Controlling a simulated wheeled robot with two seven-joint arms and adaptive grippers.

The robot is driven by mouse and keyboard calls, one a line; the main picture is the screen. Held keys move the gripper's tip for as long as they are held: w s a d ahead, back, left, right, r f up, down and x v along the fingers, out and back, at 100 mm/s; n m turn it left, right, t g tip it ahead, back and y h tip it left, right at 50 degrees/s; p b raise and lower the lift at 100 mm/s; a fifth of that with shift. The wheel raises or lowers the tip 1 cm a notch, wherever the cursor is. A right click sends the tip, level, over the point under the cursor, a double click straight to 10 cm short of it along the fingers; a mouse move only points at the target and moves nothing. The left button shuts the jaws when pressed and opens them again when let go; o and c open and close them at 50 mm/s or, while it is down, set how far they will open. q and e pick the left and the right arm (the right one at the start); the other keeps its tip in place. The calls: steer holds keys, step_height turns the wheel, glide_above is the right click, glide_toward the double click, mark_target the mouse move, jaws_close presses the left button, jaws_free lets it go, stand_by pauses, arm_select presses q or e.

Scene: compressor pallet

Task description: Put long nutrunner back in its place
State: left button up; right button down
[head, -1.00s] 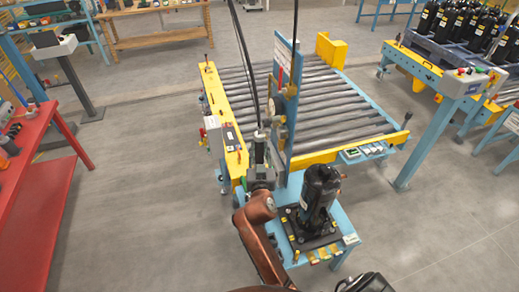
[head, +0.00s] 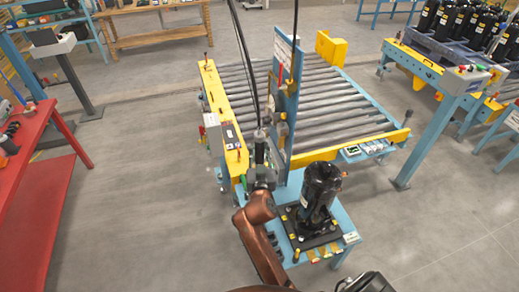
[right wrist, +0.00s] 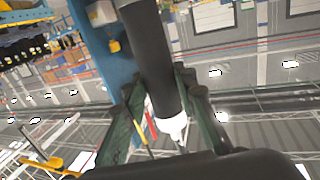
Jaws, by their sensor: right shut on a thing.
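The long nutrunner (head: 260,150) hangs upright on a dark cable beside the tall blue post (head: 285,110), just left of it. My right gripper (head: 262,176) is shut around it low on its body. In the right wrist view, the dark nutrunner body (right wrist: 150,50) runs between the two dark green fingers of my right gripper (right wrist: 160,105), with a white end below. The holder brackets (head: 290,86) are on the post, with a red-tipped item near them. Whether the nutrunner touches the post cannot be told.
A black compressor (head: 320,190) stands on the small blue table (head: 345,222) right of my right arm. The roller conveyor (head: 330,105) with yellow ends lies behind. A red bench (head: 35,140) stands at the left. The grey floor between is free.

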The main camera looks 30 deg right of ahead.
mark_target(260, 137)
steer(key=shift+f+b, duration=1.4)
steer(key=shift+f, duration=0.05)
stand_by(0.7)
steer(key=c, duration=1.5)
jaws_free()
steer(key=shift+f, duration=0.1)
steer(key=shift+c, duration=0.2)
steer(key=shift+o, duration=0.2)
steer(key=shift+f, duration=0.3)
steer(key=shift+r, duration=0.15)
step_height(260, 137, up, 10)
steer(key=shift+r, duration=0.1)
